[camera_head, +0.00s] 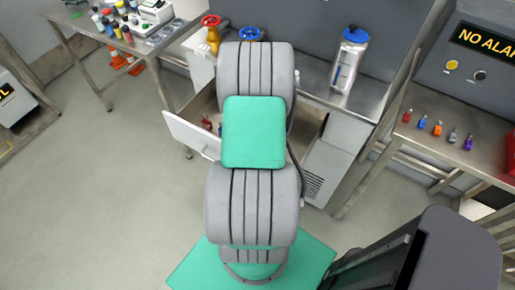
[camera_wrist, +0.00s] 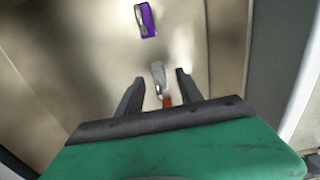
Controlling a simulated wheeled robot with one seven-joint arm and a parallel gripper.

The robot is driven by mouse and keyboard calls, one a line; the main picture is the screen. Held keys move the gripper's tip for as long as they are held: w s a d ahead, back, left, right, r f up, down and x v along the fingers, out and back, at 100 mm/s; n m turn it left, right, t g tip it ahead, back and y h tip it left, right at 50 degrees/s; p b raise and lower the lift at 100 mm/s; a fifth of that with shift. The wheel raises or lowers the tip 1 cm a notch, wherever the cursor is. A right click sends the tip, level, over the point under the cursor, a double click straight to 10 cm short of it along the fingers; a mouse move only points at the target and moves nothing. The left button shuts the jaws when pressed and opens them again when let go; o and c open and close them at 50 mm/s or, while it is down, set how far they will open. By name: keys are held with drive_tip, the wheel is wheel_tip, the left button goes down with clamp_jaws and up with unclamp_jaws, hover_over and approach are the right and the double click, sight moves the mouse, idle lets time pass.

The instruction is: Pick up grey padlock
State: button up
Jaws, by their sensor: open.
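A small grey padlock (camera_head: 453,136) stands in a row of coloured padlocks on the metal table at the right in the head view. My gripper (camera_wrist: 159,77) is open in the wrist view, its fingers reaching into what looks like the open drawer (camera_head: 190,133). Between or just below the fingers is a small item with a grey metal part and an orange-red part (camera_wrist: 166,101); its lower end is hidden by my gripper. A purple padlock (camera_wrist: 147,20) lies farther off on the drawer floor. My gripper is hidden behind my arm in the head view.
Drawer walls rise at both sides in the wrist view. Small reddish items (camera_head: 207,123) show in the drawer in the head view. A clear blue-lidded container (camera_head: 347,62) and red and blue valves (camera_head: 250,33) stand on the bench.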

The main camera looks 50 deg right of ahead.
wheel_tip(320, 180, down, 2)
drive_tip(key=shift+f, duration=0.25)
drive_tip(key=shift+c, duration=0.4)
clamp_jaws()
